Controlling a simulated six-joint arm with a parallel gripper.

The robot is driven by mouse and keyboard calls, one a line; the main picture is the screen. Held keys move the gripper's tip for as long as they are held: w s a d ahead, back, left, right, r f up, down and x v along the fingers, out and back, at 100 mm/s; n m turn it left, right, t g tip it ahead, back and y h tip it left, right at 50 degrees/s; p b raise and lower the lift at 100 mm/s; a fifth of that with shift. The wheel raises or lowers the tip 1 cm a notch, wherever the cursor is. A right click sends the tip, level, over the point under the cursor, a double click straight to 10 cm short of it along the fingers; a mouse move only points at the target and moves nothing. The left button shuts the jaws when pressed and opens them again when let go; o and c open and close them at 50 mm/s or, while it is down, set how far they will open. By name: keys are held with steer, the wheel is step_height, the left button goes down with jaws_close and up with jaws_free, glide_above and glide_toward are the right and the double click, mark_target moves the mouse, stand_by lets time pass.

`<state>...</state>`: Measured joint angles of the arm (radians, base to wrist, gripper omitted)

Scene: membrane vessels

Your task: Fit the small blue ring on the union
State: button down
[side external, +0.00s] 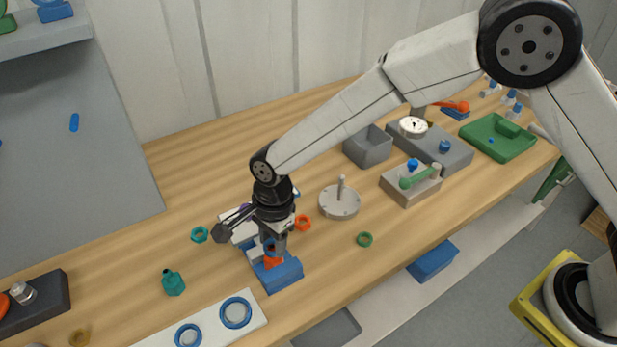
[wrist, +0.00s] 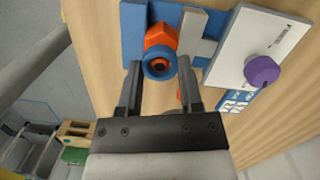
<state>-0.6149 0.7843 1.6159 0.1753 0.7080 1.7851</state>
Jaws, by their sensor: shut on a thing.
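My gripper (side external: 270,246) points down over a blue fixture block (side external: 284,277) near the front of the table. In the wrist view my gripper (wrist: 158,67) is shut on the small blue ring (wrist: 147,69), which sits between the fingertips with its dark opening facing the camera. The orange union (wrist: 158,34) stands in the blue fixture, which also shows in the wrist view (wrist: 131,20). The ring overlaps the union's near end in that view. I cannot tell whether it is around the union or just above it. In the side view the union (side external: 272,263) is partly hidden by my fingers.
A white panel (side external: 258,317) with two larger blue rings (side external: 225,311) lies in front. A white plate with a purple knob (wrist: 262,71) is beside the fixture. A teal bottle (side external: 173,284), an orange nut (side external: 303,222) and a round grey flange (side external: 338,204) stand nearby.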

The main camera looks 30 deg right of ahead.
steer(key=shift+f, duration=0.75)
steer(key=shift+c, duration=0.9)
jaws_free()
steer(key=shift+w+d+r, duration=0.1)
steer(key=shift+d+r, duration=0.05)
steer(key=shift+r, duration=1.15)
steer(key=shift+d+r, duration=0.15)
steer(key=shift+r, duration=1.1)
steer(key=shift+w+d+r, duration=0.1)
steer(key=shift+d+r, duration=0.05)
steer(key=shift+r, duration=1.15)
